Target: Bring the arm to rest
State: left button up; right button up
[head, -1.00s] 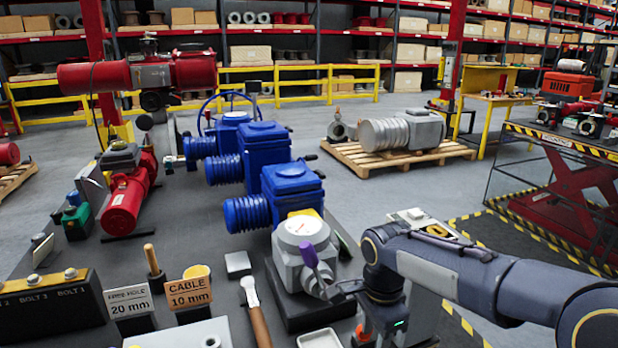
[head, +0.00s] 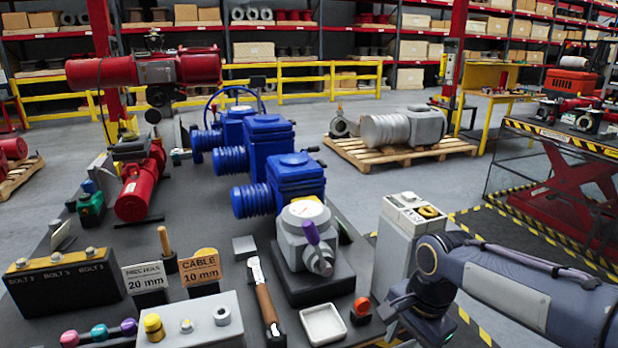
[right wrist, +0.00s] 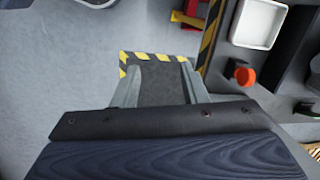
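My right arm (head: 530,285) comes in from the right in the head view, and its wrist hangs just off the bench's right edge. My right gripper (right wrist: 160,72) shows two separated fingers with nothing between them in the right wrist view, over floor with yellow-black tape. In the head view the fingers are hard to make out. The grey actuator (head: 303,245) with a white dial and purple-tipped lever (head: 311,233) stands on the bench, apart from the gripper. My left gripper is not in view.
The dark bench (head: 130,245) holds blue actuators (head: 290,185), a wrench (head: 264,295), a white tray (head: 323,324) and a red button (head: 362,306). The tray (right wrist: 258,22) and red button (right wrist: 244,76) lie right of the gripper in the wrist view. A grey cabinet (head: 405,235) stands behind the wrist.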

jog(key=s+d+n+t+y, duration=0.1)
jog(key=s+d+n+t, duration=0.1)
jog(key=s+n, duration=0.3)
jog(key=s+d+f+n+t+y, duration=0.1)
jog(key=s+d+n+t, duration=0.1)
jog(key=s, duration=1)
jog(key=n+t, duration=0.1)
jog(key=n, duration=0.1)
jog(key=shift+s+f+n, duration=0.25)
jog(key=shift+s+n, duration=0.05)
jog(key=shift+n, duration=0.1)
jog(key=shift+c, duration=0.2)
